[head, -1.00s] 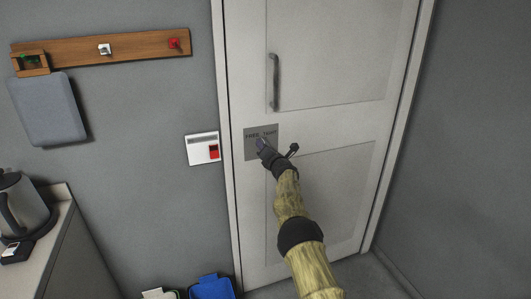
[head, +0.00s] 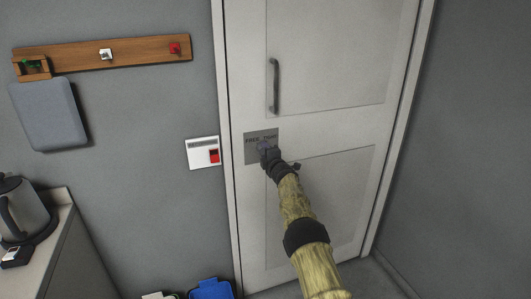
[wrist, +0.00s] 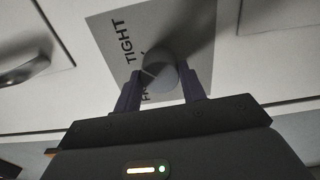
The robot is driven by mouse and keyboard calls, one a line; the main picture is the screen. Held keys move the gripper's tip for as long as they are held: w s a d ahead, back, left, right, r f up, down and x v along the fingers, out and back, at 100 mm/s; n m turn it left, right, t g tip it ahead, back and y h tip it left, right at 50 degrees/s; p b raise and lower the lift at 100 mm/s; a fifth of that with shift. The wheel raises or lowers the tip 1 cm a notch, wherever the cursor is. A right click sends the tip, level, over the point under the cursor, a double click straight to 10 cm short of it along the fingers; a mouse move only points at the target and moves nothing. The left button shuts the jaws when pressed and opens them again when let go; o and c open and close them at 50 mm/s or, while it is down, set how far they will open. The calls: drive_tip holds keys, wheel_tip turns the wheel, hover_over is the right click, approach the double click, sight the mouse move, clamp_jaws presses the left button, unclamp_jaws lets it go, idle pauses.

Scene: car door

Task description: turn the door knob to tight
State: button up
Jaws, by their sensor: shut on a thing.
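The door knob (wrist: 160,78) is a round grey knob on a grey plate (head: 252,148) marked FREE and TIGHT, fixed to the white door (head: 330,128). In the wrist view the plate (wrist: 118,22) appears turned, with TIGHT readable and FREE partly hidden. My gripper (wrist: 163,86) has one finger on each side of the knob and is shut on it. In the head view my gripper (head: 266,152) covers the knob. I cannot make out where the knob's pointer stands.
A vertical door handle (head: 274,85) is above the plate. A white wall switch with a red button (head: 203,153) is left of the door frame. A wooden hook rail (head: 125,50) and a counter with a kettle (head: 22,210) are further left. A blue bin (head: 211,289) stands below.

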drive_tip(key=shift+m, duration=0.3)
drive_tip(key=o, duration=1)
drive_tip(key=shift+c, duration=0.2)
drive_tip(key=b+v, duration=0.4)
drive_tip(key=v, duration=1.3)
drive_tip(key=shift+s, duration=0.2)
drive_tip(key=shift+d, duration=0.15)
